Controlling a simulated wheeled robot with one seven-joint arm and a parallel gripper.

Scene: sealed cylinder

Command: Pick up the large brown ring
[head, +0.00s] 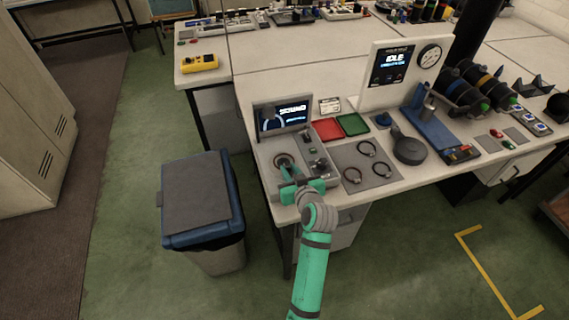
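A round brownish ring shape (283,160) shows on the grey device with the small screen, at the left end of the bench. Three dark thin rings lie on a grey mat to its right: one at the back (367,148), one at the right (382,170) and one at the front left (352,175). I cannot tell from here which is the large brown one. My gripper (290,176) is over the device, just in front of the round shape. Its fingers are small and partly hidden by my green arm, so I cannot see whether they are apart or hold anything.
The device's screen (282,117) stands behind my gripper. Red (327,129) and green (353,124) trays, a dark round pan-like object (408,150) and a blue stand (424,122) are to the right. A lidded bin (200,200) stands on the floor at left.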

